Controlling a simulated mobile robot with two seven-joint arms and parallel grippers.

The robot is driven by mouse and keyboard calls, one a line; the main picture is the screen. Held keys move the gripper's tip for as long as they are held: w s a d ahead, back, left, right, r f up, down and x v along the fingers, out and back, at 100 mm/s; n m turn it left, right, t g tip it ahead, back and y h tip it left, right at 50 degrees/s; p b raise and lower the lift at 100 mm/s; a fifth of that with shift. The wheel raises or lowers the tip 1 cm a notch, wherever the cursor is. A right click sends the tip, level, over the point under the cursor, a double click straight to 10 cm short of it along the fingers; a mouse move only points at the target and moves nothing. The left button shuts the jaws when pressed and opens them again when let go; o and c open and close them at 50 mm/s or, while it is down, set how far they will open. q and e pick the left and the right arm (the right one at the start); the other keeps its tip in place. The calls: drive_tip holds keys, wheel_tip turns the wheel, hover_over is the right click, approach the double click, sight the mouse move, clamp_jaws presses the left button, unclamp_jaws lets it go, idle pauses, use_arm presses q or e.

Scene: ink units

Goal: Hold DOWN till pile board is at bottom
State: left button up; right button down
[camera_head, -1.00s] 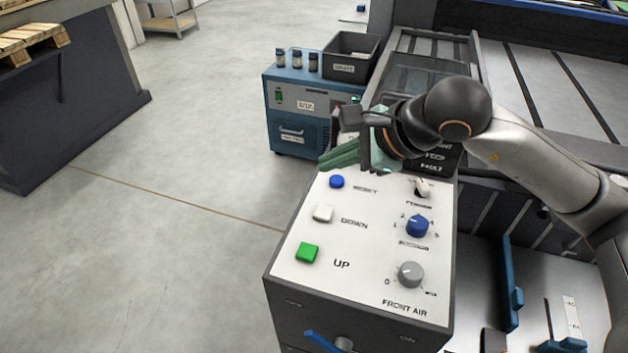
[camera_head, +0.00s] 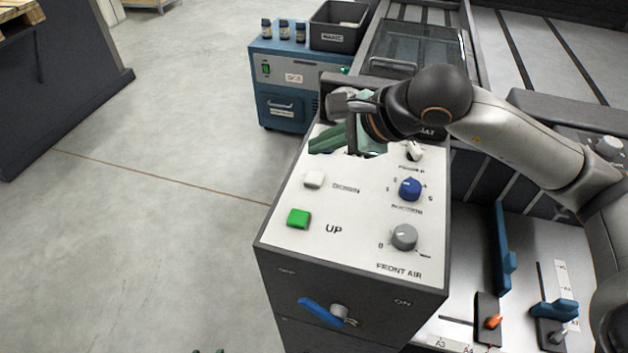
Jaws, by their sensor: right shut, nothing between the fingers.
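The white DOWN button (camera_head: 314,179) sits on the sloped white control panel (camera_head: 345,255), above the green UP button (camera_head: 298,218). My right gripper (camera_head: 318,143) is shut and empty, with green fingers pointing left over the panel's upper left. Its fingertips are above the DOWN button in the picture and look apart from it. The blue button seen earlier is hidden behind the gripper. At the bottom edge, tiny dark green tips (camera_head: 208,351) may belong to my left gripper; too little shows to tell its state. I cannot make out the pile board.
A blue knob (camera_head: 410,189) and a grey FRONT AIR knob (camera_head: 404,237) stand on the panel's right. A blue lever (camera_head: 321,312) is on its front face. Behind it are a blue cabinet (camera_head: 282,85) with small bottles and a dark bin (camera_head: 338,27).

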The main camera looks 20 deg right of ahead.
sight(320, 179)
wheel_tip(320, 179, down, 4)
drive_tip(key=b, duration=0.2)
drive_tip(key=shift+b, duration=0.4)
drive_tip(key=shift+f, duration=0.1)
use_arm(q)
drive_tip(key=shift+w+d+f, duration=0.15)
drive_tip(key=shift+d+f, duration=0.15)
drive_tip(key=shift+f, duration=0.2)
drive_tip(key=shift+w+d+f, duration=0.1)
drive_tip(key=shift+d+f, duration=0.2)
drive_tip(key=shift+f, duration=0.2)
drive_tip(key=shift+r, duration=0.1)
drive_tip(key=shift+f, duration=0.2)
drive_tip(key=shift+r, duration=0.15)
drive_tip(key=shift+f+b, duration=0.7)
drive_tip(key=shift+b, duration=0.15)
use_arm(e)
drive_tip(key=shift+f, duration=0.35)
